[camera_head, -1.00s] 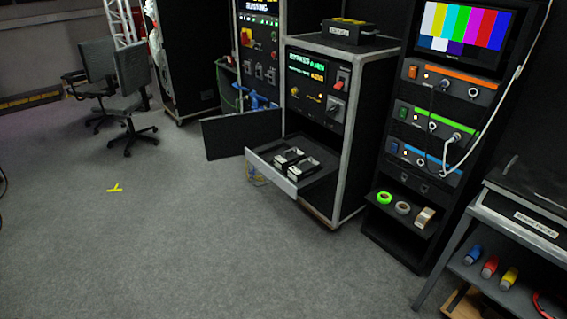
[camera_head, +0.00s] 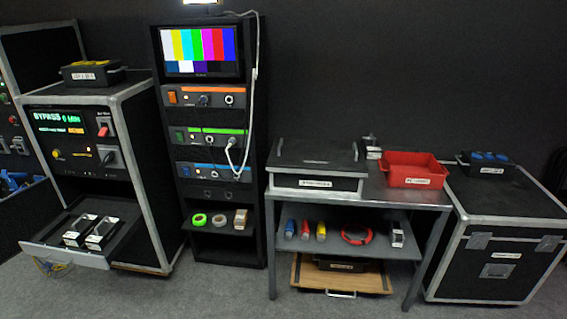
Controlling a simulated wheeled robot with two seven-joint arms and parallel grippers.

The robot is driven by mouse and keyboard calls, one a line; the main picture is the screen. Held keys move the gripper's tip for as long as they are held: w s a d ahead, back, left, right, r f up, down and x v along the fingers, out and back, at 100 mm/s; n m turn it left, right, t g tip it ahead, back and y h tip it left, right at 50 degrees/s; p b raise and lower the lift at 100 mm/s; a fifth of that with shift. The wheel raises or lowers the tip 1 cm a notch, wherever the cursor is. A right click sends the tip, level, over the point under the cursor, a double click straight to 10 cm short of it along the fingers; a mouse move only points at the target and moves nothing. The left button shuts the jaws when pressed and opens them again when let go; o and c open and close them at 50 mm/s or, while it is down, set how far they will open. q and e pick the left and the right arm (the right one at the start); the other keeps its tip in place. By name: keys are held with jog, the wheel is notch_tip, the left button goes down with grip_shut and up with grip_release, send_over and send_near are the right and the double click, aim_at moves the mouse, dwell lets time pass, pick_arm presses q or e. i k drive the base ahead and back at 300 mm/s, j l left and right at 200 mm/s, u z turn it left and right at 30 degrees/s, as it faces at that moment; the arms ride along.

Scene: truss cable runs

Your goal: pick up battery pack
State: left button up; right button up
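Two dark blocks with pale handles and white labels, which look like battery packs, lie side by side in the open drawer (camera_head: 66,254) of the left rack cabinet. The left one (camera_head: 79,231) and the right one (camera_head: 101,234) are close together. Their labels are too small to read. The cabinet (camera_head: 140,175) has a lit panel (camera_head: 60,122) with green and orange text above the drawer. Neither of my grippers is in view.
A tall rack (camera_head: 168,130) with a colour-bar screen stands right of the cabinet. A metal workbench (camera_head: 262,194) holds a black case (camera_head: 318,165) and a red bin (camera_head: 413,169). A black flight case (camera_head: 490,268) stands far right. Grey floor (camera_head: 210,290) in front is clear.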

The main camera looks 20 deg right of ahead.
aim_at(372, 151)
jog(key=z, duration=1.35)
jog(key=u, duration=2.2)
jog(key=z, duration=2.2)
